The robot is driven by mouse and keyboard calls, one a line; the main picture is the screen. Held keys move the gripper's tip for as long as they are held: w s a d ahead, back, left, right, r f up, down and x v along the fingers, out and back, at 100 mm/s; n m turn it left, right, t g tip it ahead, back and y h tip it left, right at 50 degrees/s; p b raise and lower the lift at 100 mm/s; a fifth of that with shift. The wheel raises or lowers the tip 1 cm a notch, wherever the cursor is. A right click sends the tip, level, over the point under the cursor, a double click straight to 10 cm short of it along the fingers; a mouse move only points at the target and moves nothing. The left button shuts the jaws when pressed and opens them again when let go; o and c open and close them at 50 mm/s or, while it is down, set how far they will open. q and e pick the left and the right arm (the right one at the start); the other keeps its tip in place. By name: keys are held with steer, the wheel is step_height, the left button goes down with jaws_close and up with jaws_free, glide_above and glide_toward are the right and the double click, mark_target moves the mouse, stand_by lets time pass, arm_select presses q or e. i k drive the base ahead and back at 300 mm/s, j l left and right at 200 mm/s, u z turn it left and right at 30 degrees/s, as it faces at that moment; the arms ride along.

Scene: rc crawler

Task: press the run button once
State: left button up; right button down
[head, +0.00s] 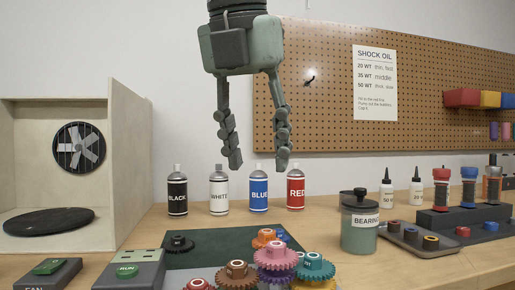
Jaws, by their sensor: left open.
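The run button (127,271) is a green button marked RUN on top of a grey box (147,273) at the front left of the bench. My left gripper (258,163) hangs down from the top middle, its two fingers spread apart with nothing between them. It is above and to the right of the run button, clear of it, with its tips in front of the row of paint bottles in the picture. My right gripper is not in view.
A second box with a green button (47,267), marked FAN, stands left of the run box. Colourful gears (276,256) stand close on the right. Several paint bottles (219,191), a bearings jar (359,238) and a fan booth (122,170) stand behind.

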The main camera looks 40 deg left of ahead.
mark_target(129, 271)
steer(key=k+l, duration=1.2)
steer(key=k, duration=0.05)
